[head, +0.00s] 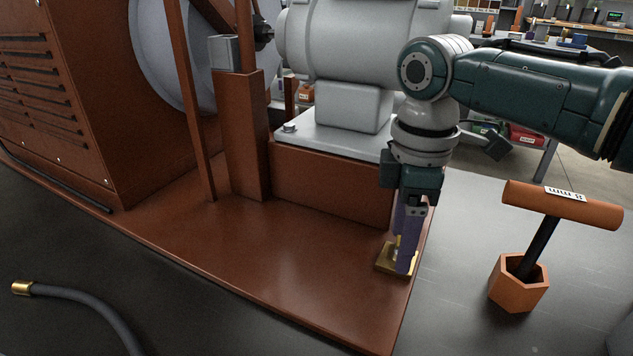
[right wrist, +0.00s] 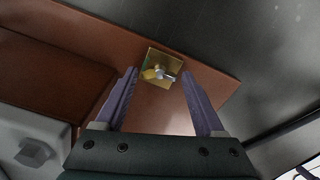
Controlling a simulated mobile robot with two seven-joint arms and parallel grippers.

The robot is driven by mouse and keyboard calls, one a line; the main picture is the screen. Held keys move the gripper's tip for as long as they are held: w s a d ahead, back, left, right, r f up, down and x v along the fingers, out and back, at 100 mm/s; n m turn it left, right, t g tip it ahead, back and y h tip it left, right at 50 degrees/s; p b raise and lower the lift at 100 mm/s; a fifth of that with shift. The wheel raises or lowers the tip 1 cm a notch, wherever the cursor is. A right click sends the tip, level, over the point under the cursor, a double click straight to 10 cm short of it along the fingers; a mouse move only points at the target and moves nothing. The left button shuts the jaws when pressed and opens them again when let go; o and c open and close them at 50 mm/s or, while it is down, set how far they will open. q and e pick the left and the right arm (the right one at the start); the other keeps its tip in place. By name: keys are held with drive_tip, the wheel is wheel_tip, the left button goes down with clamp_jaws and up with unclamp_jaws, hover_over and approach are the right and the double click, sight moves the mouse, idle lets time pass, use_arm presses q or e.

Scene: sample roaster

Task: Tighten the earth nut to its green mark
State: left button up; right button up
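The earth nut (right wrist: 158,74) sits on a small square brass plate (right wrist: 152,56) near the corner of the brown base, seen in the right wrist view. It is a small silvery piece with a yellowish part beside it. The brass plate also shows in the head view (head: 384,265), where the fingers partly cover the nut. My right gripper (head: 403,262) points down over the plate. In the right wrist view its two purple fingers (right wrist: 159,73) are apart, one on each side of the nut, with nothing clasped. My left gripper is not in view.
An orange T-handled tool marked 8 mm (head: 562,205) stands upright in a hexagonal holder (head: 519,293) right of the base. A grey motor (head: 365,40) on a brown block (head: 330,182) stands behind the gripper. A hose with a brass end (head: 75,293) lies front left.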

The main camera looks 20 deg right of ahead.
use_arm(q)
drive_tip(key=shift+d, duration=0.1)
use_arm(e)
drive_tip(key=c, duration=1)
drive_tip(key=m+p, duration=0.1)
drive_tip(key=p, duration=0.1)
drive_tip(key=m+p, duration=0.1)
drive_tip(key=p, duration=0.1)
drive_tip(key=shift+a+r+m, duration=0.1)
drive_tip(key=shift+r+m, duration=0.25)
drive_tip(key=shift+m, duration=0.05)
drive_tip(key=shift+f+m, duration=0.25)
drive_tip(key=shift+m, duration=0.25)
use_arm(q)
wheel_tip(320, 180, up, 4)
use_arm(e)
drive_tip(key=o, duration=1.4)
drive_tip(key=shift+c, duration=0.2)
wheel_tip(320, 180, up, 8)
drive_tip(key=p, duration=0.4)
drive_tip(key=shift+r+p, duration=0.25)
drive_tip(key=shift+p, duration=0.05)
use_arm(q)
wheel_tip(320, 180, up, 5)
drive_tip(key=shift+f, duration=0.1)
use_arm(e)
drive_tip(key=shift+r, duration=0.7)
